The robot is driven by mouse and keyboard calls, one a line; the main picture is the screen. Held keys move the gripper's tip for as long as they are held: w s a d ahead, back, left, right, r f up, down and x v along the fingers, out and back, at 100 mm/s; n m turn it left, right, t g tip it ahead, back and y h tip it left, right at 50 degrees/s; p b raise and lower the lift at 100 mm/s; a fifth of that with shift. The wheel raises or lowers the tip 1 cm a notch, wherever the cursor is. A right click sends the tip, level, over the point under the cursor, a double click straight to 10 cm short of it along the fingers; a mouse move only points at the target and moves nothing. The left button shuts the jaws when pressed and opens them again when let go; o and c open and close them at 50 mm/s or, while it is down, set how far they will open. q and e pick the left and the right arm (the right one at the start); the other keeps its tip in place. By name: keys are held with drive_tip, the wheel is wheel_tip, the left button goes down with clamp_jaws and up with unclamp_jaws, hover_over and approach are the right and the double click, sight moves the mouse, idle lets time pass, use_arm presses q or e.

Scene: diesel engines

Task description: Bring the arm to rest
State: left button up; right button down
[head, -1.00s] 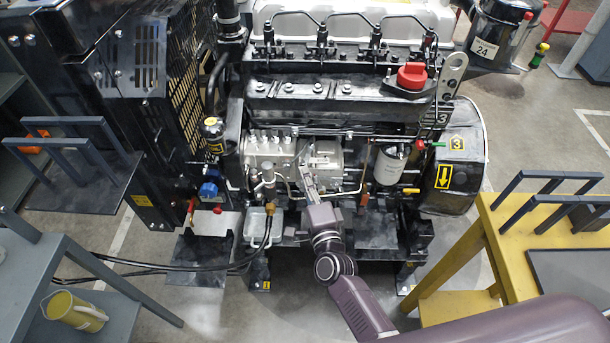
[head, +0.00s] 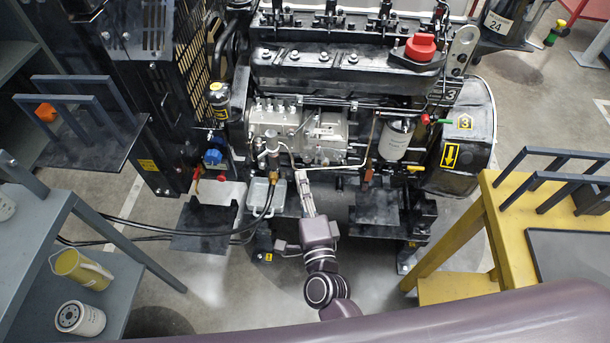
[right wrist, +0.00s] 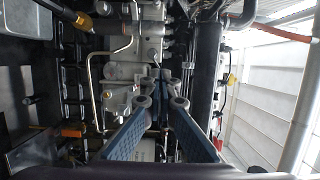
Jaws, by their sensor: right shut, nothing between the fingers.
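My right arm comes in from the lower right of the head view. Its gripper (head: 307,200) points up toward the diesel engine (head: 300,135), in front of the lower part of the silver injection pump (head: 285,120). The gripper is shut and empty. In the right wrist view its two blue-grey fingers (right wrist: 160,85) meet near the middle, with the engine's metal parts and pipes behind them. I cannot tell from the views how far the fingertips are from the engine. My left gripper is not in view.
A yellow table (head: 478,225) stands at the right. A grey shelf (head: 125,270) at the lower left holds a yellow jug (head: 80,270) and a white filter (head: 80,318). A small tray (head: 260,196) and black hoses (head: 200,230) lie left of the gripper. A white filter (head: 395,138) is mounted on the engine.

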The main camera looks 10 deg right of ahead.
drive_tip(key=s+d+f+n+g+y, duration=0.1)
drive_tip(key=s+f+n+g, duration=0.45)
drive_tip(key=f, duration=0.95)
drive_tip(key=s+d+f+n+g+y, duration=0.1)
drive_tip(key=s+f+n+g, duration=0.2)
drive_tip(key=s+f+n, duration=0.85)
drive_tip(key=s+d+f+n+g+h, duration=0.1)
drive_tip(key=s+d+f+g, duration=0.3)
drive_tip(key=s+d+f, duration=0.4)
drive_tip(key=s+d+f+n+g+h, duration=0.1)
drive_tip(key=s+d+f+g, duration=0.3)
drive_tip(key=s+d+f, duration=0.4)
drive_tip(key=s+f+h, duration=0.1)
drive_tip(key=s+f, duration=0.4)
drive_tip(key=s, duration=0.4)
drive_tip(key=shift+s+d+f, duration=0.2)
drive_tip(key=shift+d+f, duration=0.2)
drive_tip(key=shift+g, duration=0.25)
